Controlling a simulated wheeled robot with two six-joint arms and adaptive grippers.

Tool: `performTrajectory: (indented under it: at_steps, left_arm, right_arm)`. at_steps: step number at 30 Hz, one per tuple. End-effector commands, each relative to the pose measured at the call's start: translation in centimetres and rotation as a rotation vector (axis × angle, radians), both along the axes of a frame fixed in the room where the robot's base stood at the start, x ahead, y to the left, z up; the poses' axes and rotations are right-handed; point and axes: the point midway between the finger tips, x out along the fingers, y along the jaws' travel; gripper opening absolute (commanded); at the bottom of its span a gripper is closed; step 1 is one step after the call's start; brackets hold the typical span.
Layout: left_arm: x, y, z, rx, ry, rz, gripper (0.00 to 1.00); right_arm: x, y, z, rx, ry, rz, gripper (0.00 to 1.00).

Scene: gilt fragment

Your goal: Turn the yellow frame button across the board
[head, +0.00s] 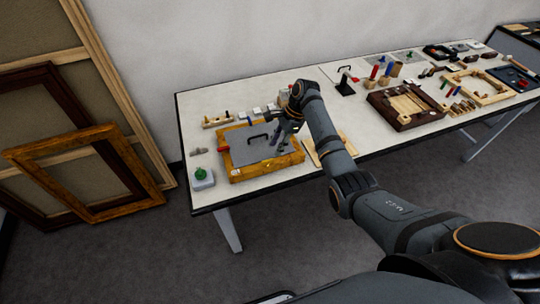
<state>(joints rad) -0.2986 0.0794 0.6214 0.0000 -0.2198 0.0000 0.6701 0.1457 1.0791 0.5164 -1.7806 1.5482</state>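A gilt wooden frame (238,175) lies flat near the left end of the table, with a grey board (243,153) inside it. A black handle (258,138) stands on the board. A red piece (222,149) sits at the frame's left side. A small pale yellowish piece (267,170) shows at the front side; I cannot tell for sure that it is the yellow button, or which way it points. My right gripper (281,139) reaches down over the right part of the board and hides part of it. Its fingers are too small and dark to read. My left gripper is out of view.
A small jar with a green top (202,178) stands left of the frame, near the table's (300,186) front edge. A wooden rack (216,121) lies behind it. A dark carved frame (405,107) and several tools fill the right part. Picture frames (92,172) lean on the wall.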

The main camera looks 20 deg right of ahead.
Motion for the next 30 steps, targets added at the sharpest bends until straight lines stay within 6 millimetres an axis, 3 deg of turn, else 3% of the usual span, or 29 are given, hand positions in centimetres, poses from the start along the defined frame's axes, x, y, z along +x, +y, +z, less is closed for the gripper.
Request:
performTrajectory:
  at_steps: [9,20,28,30]
  left_arm:
    - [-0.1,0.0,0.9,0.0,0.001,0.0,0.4]
    - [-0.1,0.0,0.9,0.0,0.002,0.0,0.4]
    - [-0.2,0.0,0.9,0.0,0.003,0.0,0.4]
    - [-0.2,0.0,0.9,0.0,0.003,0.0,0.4]
  right_arm:
    - [-0.1,2.3,-5.2,0.0,-0.001,0.002,0.34]
    - [-0.1,2.6,-6.1,-0.001,-0.003,0.002,0.34]
    - [-0.1,2.6,-6.1,-0.001,-0.003,0.002,0.0]
    - [-0.1,2.6,-6.1,-0.001,-0.003,0.002,0.0]
